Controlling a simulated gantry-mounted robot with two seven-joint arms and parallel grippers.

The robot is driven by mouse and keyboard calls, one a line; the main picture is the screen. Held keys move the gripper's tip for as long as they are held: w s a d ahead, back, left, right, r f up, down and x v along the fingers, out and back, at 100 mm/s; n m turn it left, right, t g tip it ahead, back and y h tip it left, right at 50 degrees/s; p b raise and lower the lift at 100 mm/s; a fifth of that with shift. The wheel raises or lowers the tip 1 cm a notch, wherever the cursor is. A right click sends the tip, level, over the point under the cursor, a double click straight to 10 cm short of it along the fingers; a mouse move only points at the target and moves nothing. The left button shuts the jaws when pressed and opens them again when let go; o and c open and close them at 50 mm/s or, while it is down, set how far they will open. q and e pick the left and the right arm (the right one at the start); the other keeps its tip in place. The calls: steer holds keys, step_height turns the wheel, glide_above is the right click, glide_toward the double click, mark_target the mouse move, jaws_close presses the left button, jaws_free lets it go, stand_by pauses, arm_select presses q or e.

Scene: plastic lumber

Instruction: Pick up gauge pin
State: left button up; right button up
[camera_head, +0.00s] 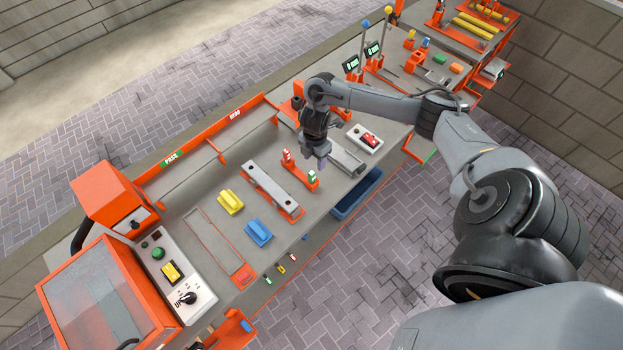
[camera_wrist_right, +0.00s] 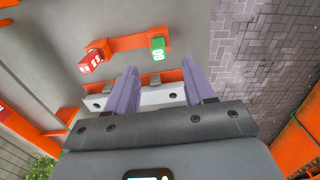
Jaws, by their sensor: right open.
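Two gauge pins stand in a small orange holder (camera_head: 299,172) on the grey bench. One has a red head (camera_head: 287,155) and the other a green head (camera_head: 311,177). In the right wrist view the red pin (camera_wrist_right: 90,61) is left of the fingers, and the green pin (camera_wrist_right: 158,47) lies ahead, roughly in line with the gap between them. My right gripper (camera_wrist_right: 160,68) is open and empty. In the head view my right gripper (camera_head: 321,161) hangs over the bench close to the holder. Contact with the pins is not visible. My left gripper is not in view.
A grey bar with holes (camera_head: 272,187) on an orange base lies beside the holder. Yellow (camera_head: 230,202) and blue (camera_head: 258,232) blocks lie farther left. A tray with a red item (camera_head: 364,138) is to the right. A blue bin (camera_head: 357,195) hangs at the bench's front edge.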

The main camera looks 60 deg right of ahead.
mark_target(312, 173)
step_height(312, 173, down, 4)
steer(key=shift+a+r, duration=0.1)
steer(key=f, duration=0.4)
steer(key=shift+w+a+f, duration=0.1)
steer(key=shift+w+a, duration=0.2)
steer(key=shift+a, duration=0.05)
steer(key=shift+f, duration=0.65)
jaws_close()
steer(key=shift+r, duration=0.2)
